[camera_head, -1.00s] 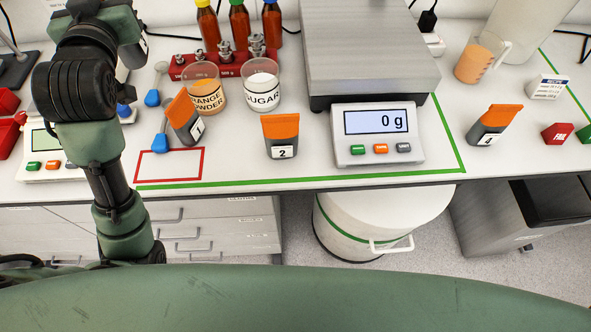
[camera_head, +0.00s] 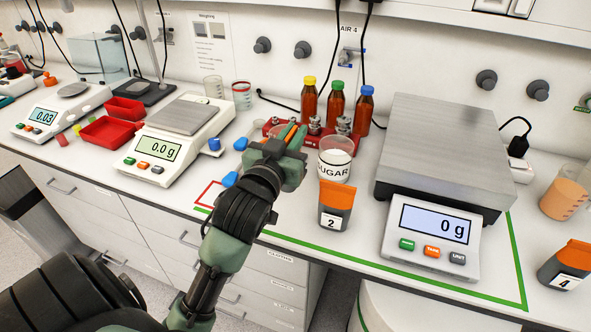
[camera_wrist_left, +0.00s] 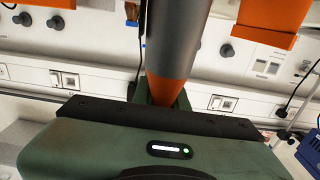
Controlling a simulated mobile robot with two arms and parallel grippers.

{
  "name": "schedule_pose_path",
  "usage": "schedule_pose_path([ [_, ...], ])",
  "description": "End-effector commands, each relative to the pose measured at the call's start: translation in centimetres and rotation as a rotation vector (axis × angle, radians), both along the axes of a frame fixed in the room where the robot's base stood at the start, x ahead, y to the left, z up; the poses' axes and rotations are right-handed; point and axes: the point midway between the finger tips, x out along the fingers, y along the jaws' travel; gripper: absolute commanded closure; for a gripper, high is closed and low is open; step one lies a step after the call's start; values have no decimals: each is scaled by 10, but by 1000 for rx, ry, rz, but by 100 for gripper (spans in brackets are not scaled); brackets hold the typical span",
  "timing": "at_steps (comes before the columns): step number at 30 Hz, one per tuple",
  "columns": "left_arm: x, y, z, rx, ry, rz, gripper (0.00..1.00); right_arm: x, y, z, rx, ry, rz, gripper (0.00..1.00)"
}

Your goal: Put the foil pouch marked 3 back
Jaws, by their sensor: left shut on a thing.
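My left gripper (camera_head: 285,148) is over the bench, in front of the red weight rack. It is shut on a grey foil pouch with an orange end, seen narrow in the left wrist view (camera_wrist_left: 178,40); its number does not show. In the head view only orange slivers (camera_head: 290,131) show above the gripper. The pouch marked 2 (camera_head: 334,217) stands upright right of the gripper, in front of the sugar cup (camera_head: 335,160). The pouch marked 4 (camera_head: 562,270) is at the far right. The gripper and arm hide the pouch marked 1.
A large scale (camera_head: 432,243) reading 0 g stands at right. A smaller scale (camera_head: 160,150) and red trays (camera_head: 105,133) are at left. Capped bottles (camera_head: 335,104) stand behind. A red outline (camera_head: 207,194) lies partly behind my arm. Green tape (camera_head: 400,282) runs along the front.

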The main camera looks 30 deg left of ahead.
Motion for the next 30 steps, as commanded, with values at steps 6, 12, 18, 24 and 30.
schedule_pose_path([
  [6,0,0,-35,0,-2,1,100,-3,-8,-5,-10,5,2,46],
  [12,0,0,-57,1,1,0,100,-5,-10,-8,-12,9,3,46],
  [18,0,0,-80,0,-2,0,100,-6,-11,-10,-13,9,1,46],
  [24,0,0,-80,2,-4,0,100,-6,-11,-10,-14,10,0,46],
  [30,0,0,-85,1,-3,0,100,-6,-11,-12,-14,10,0,46],
])
